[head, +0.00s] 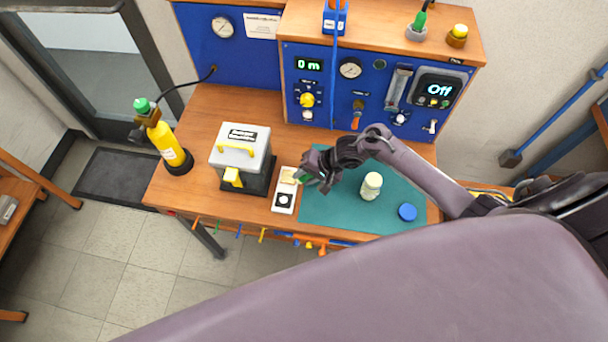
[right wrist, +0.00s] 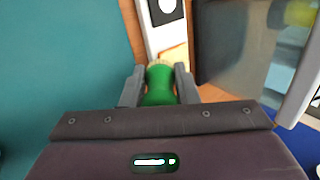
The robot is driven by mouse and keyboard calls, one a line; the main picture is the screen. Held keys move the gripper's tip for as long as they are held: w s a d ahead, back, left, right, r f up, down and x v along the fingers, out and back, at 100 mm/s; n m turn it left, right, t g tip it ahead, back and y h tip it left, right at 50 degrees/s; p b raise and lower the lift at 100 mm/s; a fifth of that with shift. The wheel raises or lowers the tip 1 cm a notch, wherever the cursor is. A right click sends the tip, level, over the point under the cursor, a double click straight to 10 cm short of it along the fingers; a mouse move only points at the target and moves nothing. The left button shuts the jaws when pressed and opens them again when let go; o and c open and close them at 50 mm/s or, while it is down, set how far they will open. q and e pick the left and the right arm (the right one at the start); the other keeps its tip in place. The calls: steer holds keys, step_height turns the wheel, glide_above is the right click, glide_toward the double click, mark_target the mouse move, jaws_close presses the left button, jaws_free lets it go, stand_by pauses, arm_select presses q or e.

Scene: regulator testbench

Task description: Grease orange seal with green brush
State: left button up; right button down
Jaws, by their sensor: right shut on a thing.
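My right gripper (head: 306,177) is shut on the green brush (right wrist: 159,86), whose handle sits between both fingers in the right wrist view. The brush's pale bristle tip points away from the palm, at the near end of a narrow white tray (right wrist: 155,35). In the head view the brush (head: 301,176) is at the right side of the tray (head: 278,208). The tray has a dark square with a white disc and a tan section. I cannot make out the orange seal clearly; the brush and gripper may cover it. Whether the bristles touch anything is unclear. My left gripper is out of view.
A pale jar (head: 371,187) and a blue lid (head: 407,212) stand on the green mat (head: 335,217), right of the gripper. A grey box (head: 241,150) with yellow handle is left of the tray. The blue control panel (head: 330,117) rises behind. A yellow cylinder (head: 168,147) stands far left.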

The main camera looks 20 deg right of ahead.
step_height(320, 180, up, 3)
steer(key=shift+s+f+p, duration=0.1)
steer(key=shift+p, duration=1.05)
steer(key=shift+r, duration=1.25)
steer(key=shift+r, duration=0.1)
steer(key=shift+r, duration=1.4)
